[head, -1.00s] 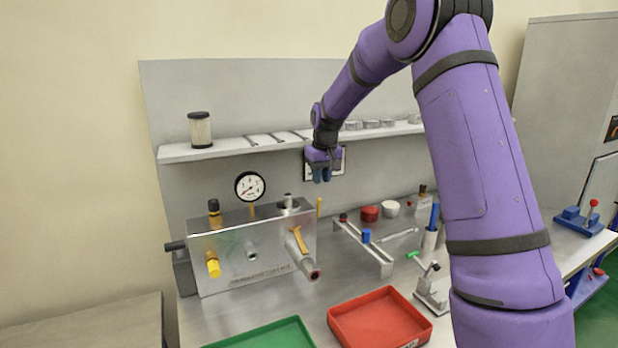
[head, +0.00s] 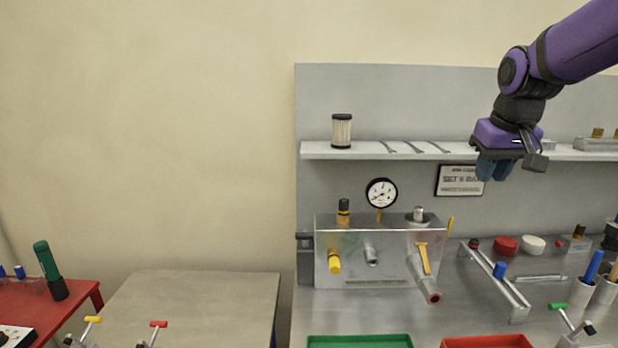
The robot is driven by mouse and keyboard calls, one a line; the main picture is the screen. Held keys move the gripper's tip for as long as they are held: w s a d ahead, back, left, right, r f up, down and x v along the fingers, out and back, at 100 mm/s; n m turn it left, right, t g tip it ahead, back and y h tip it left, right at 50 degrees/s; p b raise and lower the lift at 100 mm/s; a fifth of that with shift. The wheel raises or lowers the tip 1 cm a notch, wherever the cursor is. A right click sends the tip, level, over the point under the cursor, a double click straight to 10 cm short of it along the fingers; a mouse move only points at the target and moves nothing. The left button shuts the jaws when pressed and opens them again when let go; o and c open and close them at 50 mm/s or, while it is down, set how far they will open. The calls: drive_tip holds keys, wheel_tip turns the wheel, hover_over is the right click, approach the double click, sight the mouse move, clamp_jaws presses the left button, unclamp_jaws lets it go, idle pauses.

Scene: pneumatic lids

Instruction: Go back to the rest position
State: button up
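My gripper (head: 495,170) is at the upper right in the head view, in front of the shelf and the back panel. Its blue fingers point down and show close together; at this angle I cannot tell whether there is a gap between them. Nothing shows hanging below them. The steel manifold block (head: 375,255) stands on the bench, lower and to the left of my gripper. It carries a round gauge (head: 381,192), a yellow knob (head: 334,264) and a yellow-handled lever valve (head: 424,262).
The shelf (head: 315,150) holds a filter cartridge (head: 341,130) and several flat tools. A green tray (head: 360,341) and a red tray (head: 487,342) lie at the front of the bench. A bare grey table (head: 200,300) and a red table (head: 75,300) stand at left.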

drive_tip(key=s+a+t, duration=0.1)
drive_tip(key=s, duration=1)
drive_tip(key=s+a+f, duration=0.1)
drive_tip(key=s+a, duration=0.1)
drive_tip(key=s, duration=1)
drive_tip(key=shift+s+f+t, duration=0.15)
drive_tip(key=shift+f+t, duration=0.1)
drive_tip(key=shift+t, duration=0.15)
